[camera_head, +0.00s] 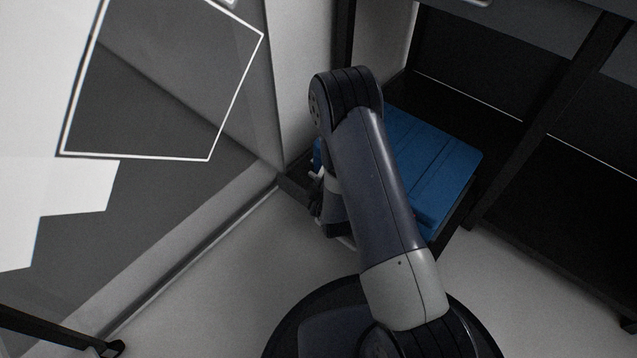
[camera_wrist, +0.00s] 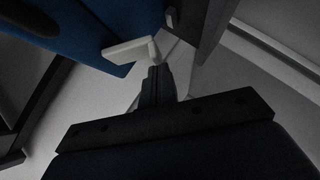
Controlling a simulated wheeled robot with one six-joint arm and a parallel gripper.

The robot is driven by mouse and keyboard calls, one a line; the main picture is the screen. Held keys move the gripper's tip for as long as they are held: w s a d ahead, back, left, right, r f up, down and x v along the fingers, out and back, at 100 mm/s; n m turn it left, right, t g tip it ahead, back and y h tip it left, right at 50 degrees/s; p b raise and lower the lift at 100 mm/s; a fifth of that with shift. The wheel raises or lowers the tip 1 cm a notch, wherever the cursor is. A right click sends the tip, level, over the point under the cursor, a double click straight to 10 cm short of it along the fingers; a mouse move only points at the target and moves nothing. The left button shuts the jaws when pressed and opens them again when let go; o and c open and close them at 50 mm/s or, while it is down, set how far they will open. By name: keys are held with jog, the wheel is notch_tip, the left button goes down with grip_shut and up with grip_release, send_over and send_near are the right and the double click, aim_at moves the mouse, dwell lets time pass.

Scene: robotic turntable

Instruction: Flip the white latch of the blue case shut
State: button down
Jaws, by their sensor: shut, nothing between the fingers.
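The blue case (camera_head: 437,160) lies on a dark shelf, partly hidden behind my arm. It also fills the upper left of the wrist view (camera_wrist: 75,25). The white latch (camera_wrist: 128,50) sticks out from the case's edge, with a bent end, in the wrist view. My gripper (camera_wrist: 154,73) is shut and empty, its fingertips right by the latch's bent end. I cannot tell whether they touch. In the head view the gripper is largely hidden behind my arm, at the case's left side.
A dark upright post (camera_wrist: 198,22) stands close to the right of the latch in the wrist view. Dark shelving (camera_head: 545,120) stands to the right in the head view. A glass-like panel (camera_head: 190,110) is on the left. The pale floor (camera_head: 220,285) is clear in front.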

jog(key=shift+d+f+n+t+h, duration=0.1)
jog(key=shift+f+n+t+h, duration=0.4)
jog(key=shift+f+t, duration=0.45)
jog(key=shift+w+d+f+n+t, duration=0.15)
jog(key=shift+w+f+n+t, duration=0.05)
jog(key=shift+f+n+t, duration=0.3)
jog(key=shift+w+d+f, duration=0.35)
jog(key=shift+w+f, duration=0.1)
jog(key=shift+f, duration=0.2)
jog(key=p+v, duration=0.3)
jog(key=v, duration=0.7)
jog(key=shift+s+p, duration=0.35)
jog(key=shift+s, duration=0.05)
jog(key=b+x, duration=0.1)
jog(key=x, duration=0.3)
jog(key=b+x, duration=0.1)
jog(key=x, duration=0.3)
jog(key=shift+r+b, duration=0.25)
jog(key=shift+b, duration=0.15)
jog(key=shift+w+a+r+m+g+b, duration=0.3)
jog(key=shift+w+r+g, duration=0.15)
jog(key=shift+r, duration=0.1)
jog(key=shift+w+a+r+m+g+b, duration=0.2)
jog(key=shift+w+a+r+m+g, duration=0.1)
jog(key=shift+w+r, duration=0.15)
jog(key=shift+s+r+m+g+y, duration=0.2)
jog(key=shift+r+m+g+y, duration=0.3)
jog(key=shift+r+g, duration=0.2)
